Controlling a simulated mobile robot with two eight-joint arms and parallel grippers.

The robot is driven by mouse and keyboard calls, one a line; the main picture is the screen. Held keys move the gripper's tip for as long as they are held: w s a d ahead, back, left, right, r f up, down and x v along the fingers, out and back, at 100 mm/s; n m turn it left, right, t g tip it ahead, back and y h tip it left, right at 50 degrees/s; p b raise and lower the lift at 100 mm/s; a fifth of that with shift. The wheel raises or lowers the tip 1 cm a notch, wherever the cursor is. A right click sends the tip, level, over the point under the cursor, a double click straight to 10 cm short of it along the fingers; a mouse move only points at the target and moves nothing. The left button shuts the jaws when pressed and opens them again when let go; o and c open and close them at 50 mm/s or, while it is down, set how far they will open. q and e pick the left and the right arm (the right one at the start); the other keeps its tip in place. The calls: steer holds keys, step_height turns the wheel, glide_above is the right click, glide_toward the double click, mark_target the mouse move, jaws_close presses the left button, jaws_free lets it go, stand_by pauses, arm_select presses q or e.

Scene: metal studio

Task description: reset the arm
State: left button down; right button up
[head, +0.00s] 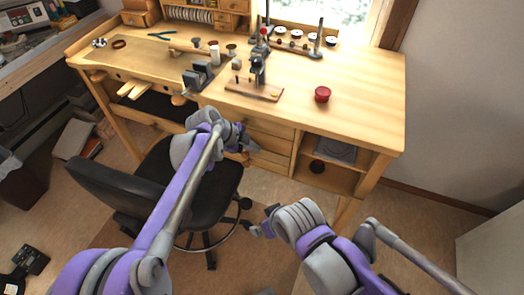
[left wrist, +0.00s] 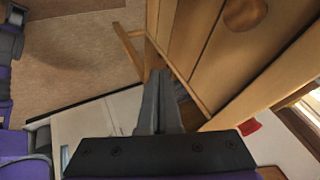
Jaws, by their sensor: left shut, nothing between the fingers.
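My left gripper (head: 252,146) is in front of the workbench (head: 375,75), near its drawers and above the black chair (head: 150,170). In the left wrist view its fingers (left wrist: 160,85) are together with nothing between them. My right gripper (head: 256,228) hangs lower, in front of the bench and right of the chair. It is small and partly turned away, so its jaw state is unclear. Both grippers are apart from the things on the bench top.
On the bench stand a small press (head: 258,75), a red round container (head: 322,94) and several small tools. The open shelf (head: 330,165) is below at right. A dark bin (head: 20,185) stands at far left. The bench top's right side is mostly clear.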

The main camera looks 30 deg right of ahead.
arm_select(q)
steer(key=s+a+r+n+t+y+p, duration=0.1)
steer(key=s+a+r+n, duration=0.2)
steer(key=a, duration=0.5)
steer(key=s+a+r+n+t+y+p, duration=0.1)
steer(key=a+r+n, duration=0.3)
steer(key=a, duration=0.5)
steer(key=s+a+r+n+t+y+p, duration=0.1)
steer(key=s+a+n, duration=0.1)
steer(key=a+n, duration=0.5)
steer(key=s+a+f+n+t+y+p, duration=0.1)
steer(key=s+a+n+y, duration=0.1)
steer(key=s+a+n, duration=0.4)
steer(key=s+a+f+n+t+y+p, duration=0.1)
steer(key=s+a+n+y, duration=0.1)
steer(key=s+a+n, duration=0.5)
steer(key=s+a, duration=0.2)
steer(key=a, duration=0.4)
steer(key=shift+a+f+t, duration=0.2)
steer(key=shift+a+t, duration=0.1)
steer(key=shift+a, duration=0.05)
